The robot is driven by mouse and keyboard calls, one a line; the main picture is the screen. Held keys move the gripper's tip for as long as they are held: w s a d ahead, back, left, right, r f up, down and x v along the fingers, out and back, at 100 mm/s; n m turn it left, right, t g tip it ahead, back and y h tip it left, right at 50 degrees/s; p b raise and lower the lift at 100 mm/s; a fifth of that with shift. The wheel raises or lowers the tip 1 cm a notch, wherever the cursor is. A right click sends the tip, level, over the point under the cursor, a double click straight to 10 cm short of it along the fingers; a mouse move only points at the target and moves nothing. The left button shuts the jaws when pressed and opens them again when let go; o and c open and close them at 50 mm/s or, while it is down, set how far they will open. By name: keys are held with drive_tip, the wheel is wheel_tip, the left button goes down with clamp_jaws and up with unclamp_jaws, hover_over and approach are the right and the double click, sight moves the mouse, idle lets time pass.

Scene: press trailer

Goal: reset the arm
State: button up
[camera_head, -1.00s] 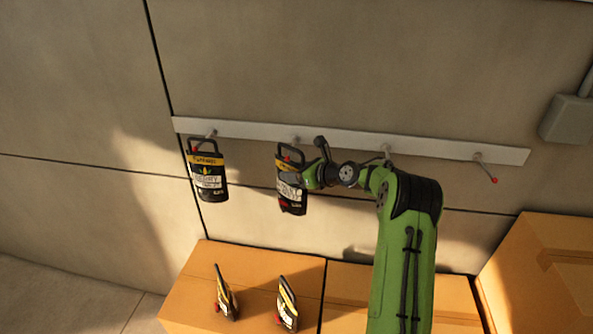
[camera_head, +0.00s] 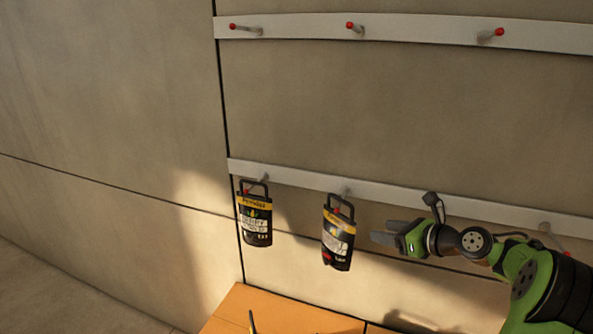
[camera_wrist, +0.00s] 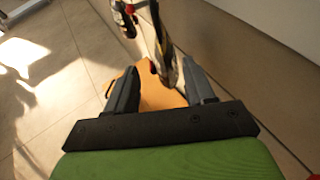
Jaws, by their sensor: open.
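My gripper (camera_head: 388,231) is at the end of my green arm, in front of the lower rail. It is open and empty, just right of a black and yellow pouch (camera_head: 338,236) and apart from it. That pouch hangs by its handle loop from a peg. A second similar pouch (camera_head: 255,218) hangs from the peg to its left. In the wrist view my gripper (camera_wrist: 163,92) shows both fingers apart, with a hanging pouch (camera_wrist: 157,38) ahead of them.
The lower rail (camera_head: 400,198) runs along the wall, and an upper rail (camera_head: 420,32) carries empty red-tipped pegs. A cardboard box (camera_head: 275,315) stands below, with the tip of something on it. The wall between the rails is clear.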

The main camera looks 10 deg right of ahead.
drive_tip(key=s+a+n+g+h+b, duration=0.2)
drive_tip(key=s+a+n+g, duration=0.15)
drive_tip(key=a+n, duration=0.5)
drive_tip(key=s+a+n+g+h+b, duration=0.1)
drive_tip(key=s+a+n+g+b, duration=0.1)
drive_tip(key=s+a+n, duration=0.45)
drive_tip(key=s+a+f+n+h+b, duration=0.1)
drive_tip(key=s+a+f+n, duration=0.1)
drive_tip(key=s+n, duration=0.6)
drive_tip(key=s+a+f+n+h+b, duration=0.1)
drive_tip(key=s+a+f+n+b, duration=0.1)
drive_tip(key=s+n, duration=0.5)
drive_tip(key=s+a+f+g, duration=0.1)
drive_tip(key=s, duration=0.4)
drive_tip(key=shift+s+a+f+n+h, duration=0.2)
drive_tip(key=shift+s+a+n+h, duration=0.05)
drive_tip(key=shift+s+n+h, duration=0.15)
